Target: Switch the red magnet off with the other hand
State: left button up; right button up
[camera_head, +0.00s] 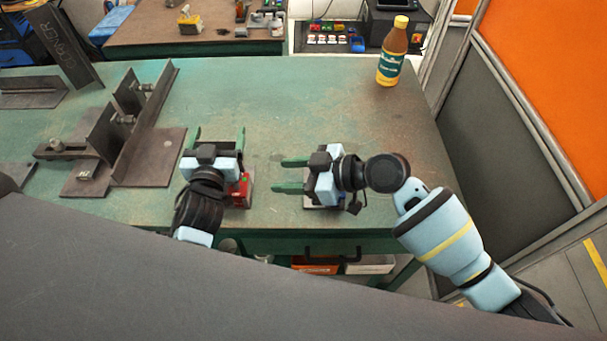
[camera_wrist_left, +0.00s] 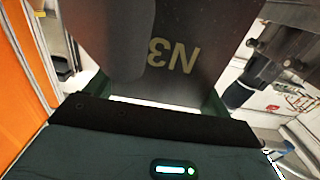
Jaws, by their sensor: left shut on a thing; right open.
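The red magnet (camera_head: 243,190) stands on the green table near its front edge, just right of my left gripper's palm and partly hidden by it. My left gripper (camera_head: 218,133) points away from me. In the left wrist view a dark plate marked N3 (camera_wrist_left: 185,55) fills the space between its green fingers, and it is shut on this plate. The plate cannot be made out clearly at the fingers in the head view. My right gripper (camera_head: 278,175) is open and empty, its fingers pointing left toward the magnet with a gap between.
Steel angle pieces and clamps (camera_head: 130,125) stand on the table (camera_head: 290,110) to the left. A bottle (camera_head: 393,52) stands at the back right corner. The middle of the table is clear. A dark grey surface (camera_head: 150,280) covers the lower part of the head view.

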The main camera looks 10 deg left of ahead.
jog(key=shift+s+d+r+m+h, duration=0.2)
jog(key=shift+d+m, duration=0.25)
jog(key=shift+m, duration=2.5)
jog(key=shift+w+d+r+m+h, duration=0.1)
jog(key=shift+d+m+h, duration=0.3)
jog(key=shift+m, duration=2.6)
jog(key=shift+s+d+r+m+h, duration=0.1)
jog(key=shift+d+m, duration=0.45)
jog(key=shift+m, duration=2.4)
